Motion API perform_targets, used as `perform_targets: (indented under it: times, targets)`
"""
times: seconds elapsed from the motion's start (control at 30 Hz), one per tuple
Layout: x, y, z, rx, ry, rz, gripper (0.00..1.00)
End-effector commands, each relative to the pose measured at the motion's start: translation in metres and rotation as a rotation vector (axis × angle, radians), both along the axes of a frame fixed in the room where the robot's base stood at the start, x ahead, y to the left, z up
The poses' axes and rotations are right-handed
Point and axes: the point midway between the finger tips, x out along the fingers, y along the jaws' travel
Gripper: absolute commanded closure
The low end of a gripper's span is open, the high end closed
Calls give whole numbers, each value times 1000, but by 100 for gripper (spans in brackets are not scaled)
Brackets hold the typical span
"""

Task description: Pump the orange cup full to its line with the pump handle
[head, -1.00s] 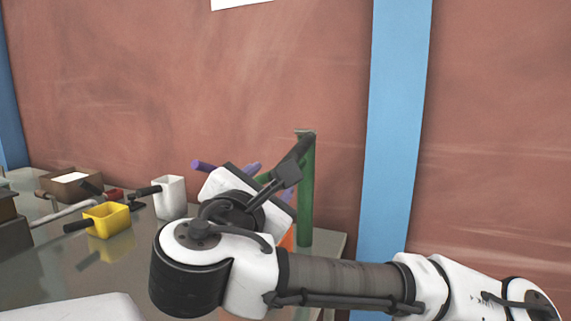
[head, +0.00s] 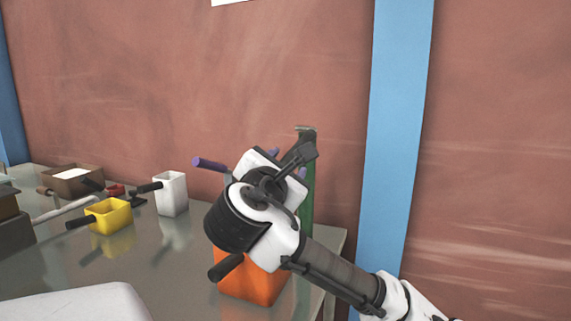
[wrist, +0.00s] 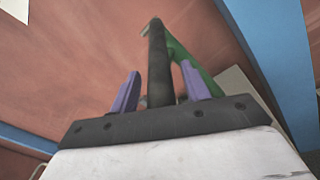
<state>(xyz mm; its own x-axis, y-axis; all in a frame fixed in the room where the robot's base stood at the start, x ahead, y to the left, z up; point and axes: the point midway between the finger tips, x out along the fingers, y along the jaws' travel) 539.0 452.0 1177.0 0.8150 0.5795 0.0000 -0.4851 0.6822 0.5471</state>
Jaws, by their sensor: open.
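The orange cup (head: 250,286), with a dark handle (head: 226,267) on its left, stands on the table below my wrist; my arm hides its top, so its fill level cannot be seen. A green post (head: 309,190) rises behind my gripper, with a dark bar at its top (head: 302,147). My gripper (head: 287,162) is open near the post's top. In the wrist view my purple fingers (wrist: 161,68) stand apart, and the dark bar (wrist: 157,55) runs up between them in the picture, in front of the green frame (wrist: 190,66). I cannot tell whether a finger touches it.
A yellow cup (head: 110,217), a white cup (head: 172,193) and a brown box (head: 74,182) stand on the left of the table. The table (head: 170,265) is bare in front of them. A blue pillar (head: 399,140) stands right.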

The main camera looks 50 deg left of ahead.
Motion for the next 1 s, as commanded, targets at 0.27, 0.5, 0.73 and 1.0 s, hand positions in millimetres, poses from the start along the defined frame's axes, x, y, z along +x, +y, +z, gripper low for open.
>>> perform_targets:
  times: [0.27, 0.5, 0.73, 1.0]
  targets:
    - [0, 0, 0, 0, 0, 0, 61]
    - [0, 0, 0, 0, 0, 0, 92]
    - [0, 0, 0, 0, 0, 0, 100]
    - [9, -1, 7, -10, 19, -2, 100]
